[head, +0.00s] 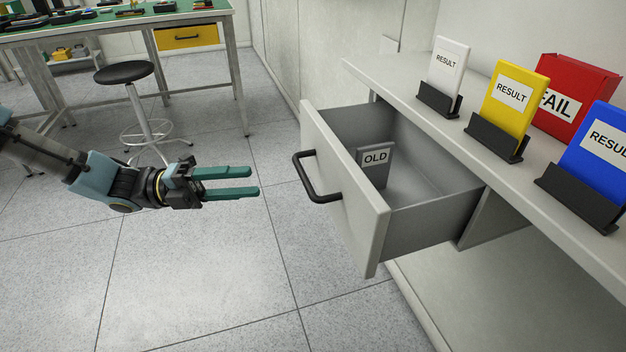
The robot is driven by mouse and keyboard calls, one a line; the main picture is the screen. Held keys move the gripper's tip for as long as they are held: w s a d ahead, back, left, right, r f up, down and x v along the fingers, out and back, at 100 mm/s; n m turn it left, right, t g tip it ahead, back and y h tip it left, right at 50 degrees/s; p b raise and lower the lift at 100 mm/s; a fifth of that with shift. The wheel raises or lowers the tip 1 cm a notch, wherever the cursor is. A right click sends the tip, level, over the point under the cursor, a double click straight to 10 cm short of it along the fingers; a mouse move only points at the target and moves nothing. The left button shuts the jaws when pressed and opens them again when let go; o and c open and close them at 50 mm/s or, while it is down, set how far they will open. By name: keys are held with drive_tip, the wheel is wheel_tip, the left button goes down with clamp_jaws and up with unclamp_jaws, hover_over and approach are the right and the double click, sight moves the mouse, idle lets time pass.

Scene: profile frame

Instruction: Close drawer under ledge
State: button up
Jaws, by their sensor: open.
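A light grey drawer (343,190) under the ledge (404,82) is pulled well out. Its front panel carries a black bar handle (314,184) facing left. Inside the drawer, a grey card marked OLD (374,166) stands upright near the left side. My gripper (255,182) is left of the handle, apart from it, with two teal fingers pointing right. The fingers are spread with a gap between them and hold nothing.
On the ledge stand a white RESULT card (447,66), a yellow RESULT card (514,105) and a blue RESULT card (597,150) in black holders, plus a red FAIL box (570,92). A black stool (124,73) and a workbench (130,20) stand at the back left. Floor before the drawer is clear.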

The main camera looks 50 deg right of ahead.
sight(303, 173)
drive_tip(key=x, duration=1.1)
drive_tip(key=shift+d+r+p, duration=0.15)
drive_tip(key=shift+p, duration=0.2)
drive_tip(key=shift+c, duration=0.3)
clamp_jaws()
idle(0.6)
